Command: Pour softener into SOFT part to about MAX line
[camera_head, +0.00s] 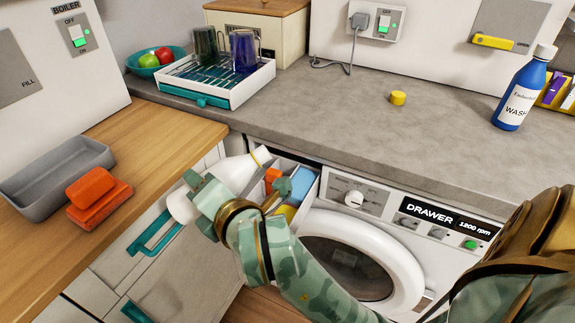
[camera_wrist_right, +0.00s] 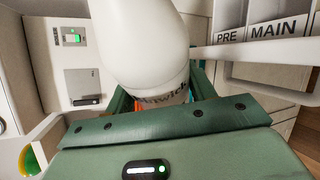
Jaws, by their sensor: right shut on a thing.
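The white softener bottle (camera_head: 236,172) is tilted well over, its yellow-ringed neck pointing up-right at the drawer's left edge. My right gripper (camera_head: 210,195) is shut on its body. In the right wrist view the bottle (camera_wrist_right: 140,40) fills the top middle, and part of a dark word shows on it. The pulled-out detergent drawer (camera_head: 318,172) holds orange, blue and yellow parts. In the wrist view the drawer (camera_wrist_right: 232,52) shows the labels PRE and MAIN. The SOFT label, its MAX line and any liquid stream are not visible. My left gripper is not in view.
A yellow cap (camera_head: 397,98) lies on the grey counter (camera_head: 350,125). A blue WASH bottle (camera_head: 520,95) stands at the right. The dryer-style machine's round door (camera_head: 360,260) is below the drawer. A dish rack (camera_head: 215,80), grey tray (camera_head: 50,180) and orange sponges (camera_head: 98,195) sit left.

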